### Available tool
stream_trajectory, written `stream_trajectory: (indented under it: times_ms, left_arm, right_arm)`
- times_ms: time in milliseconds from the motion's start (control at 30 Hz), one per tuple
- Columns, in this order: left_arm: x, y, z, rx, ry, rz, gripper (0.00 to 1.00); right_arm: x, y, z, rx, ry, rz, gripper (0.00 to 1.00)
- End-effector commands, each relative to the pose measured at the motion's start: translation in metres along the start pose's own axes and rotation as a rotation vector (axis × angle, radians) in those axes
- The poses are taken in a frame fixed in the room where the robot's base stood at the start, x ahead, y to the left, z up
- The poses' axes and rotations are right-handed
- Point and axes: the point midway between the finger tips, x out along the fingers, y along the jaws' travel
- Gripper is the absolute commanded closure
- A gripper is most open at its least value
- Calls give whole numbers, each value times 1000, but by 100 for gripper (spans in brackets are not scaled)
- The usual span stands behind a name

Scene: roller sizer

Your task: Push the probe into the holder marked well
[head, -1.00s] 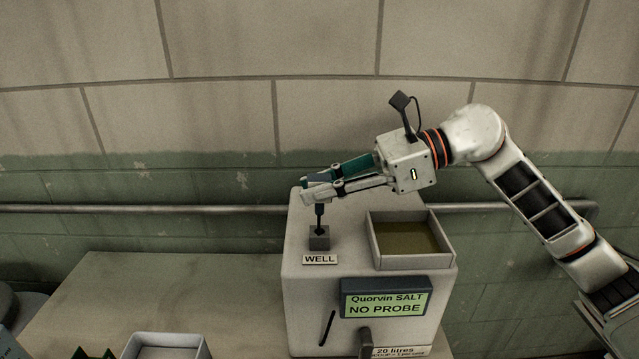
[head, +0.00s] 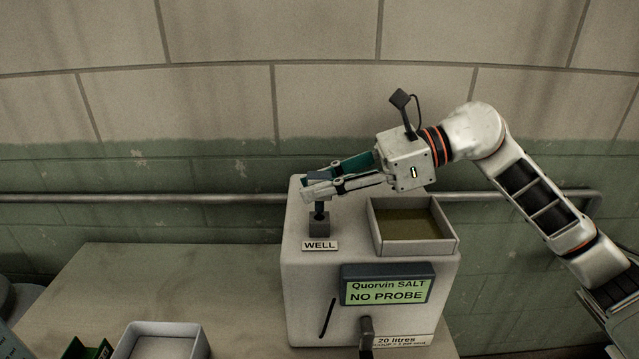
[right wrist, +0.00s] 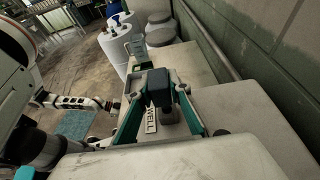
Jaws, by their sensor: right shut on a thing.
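My right gripper (head: 312,186) is shut on the dark head of the probe (head: 319,208); its dark head also shows between the fingers in the right wrist view (right wrist: 158,88). The probe is upright, and its shaft enters the top of the grey holder (head: 319,226) marked WELL. A short length of shaft shows between gripper and holder; the tip is hidden inside. The machine's display (head: 387,290) reads "Quorvin SALT NO PROBE".
An open tray (head: 412,249) with olive contents sits on the machine (head: 300,290), right of the holder. A lever (head: 366,338) sticks out in front. A white tray (head: 163,327) and a green box (head: 88,349) stand on the bench (head: 150,280), whose middle is bare.

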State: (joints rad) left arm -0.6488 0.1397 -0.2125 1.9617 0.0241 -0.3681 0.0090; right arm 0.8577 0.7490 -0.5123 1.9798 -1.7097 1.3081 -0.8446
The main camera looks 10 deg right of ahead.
Motion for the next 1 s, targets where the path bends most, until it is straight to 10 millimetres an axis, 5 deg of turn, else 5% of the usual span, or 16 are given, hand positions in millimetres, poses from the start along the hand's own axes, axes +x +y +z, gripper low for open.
stream_trajectory:
  times_ms: [1000]
  left_arm:
    - [3, 1, 8, -1, -6, 1, 60]
  right_arm:
    - [0, 0, 0, -1, -1, 0, 98]
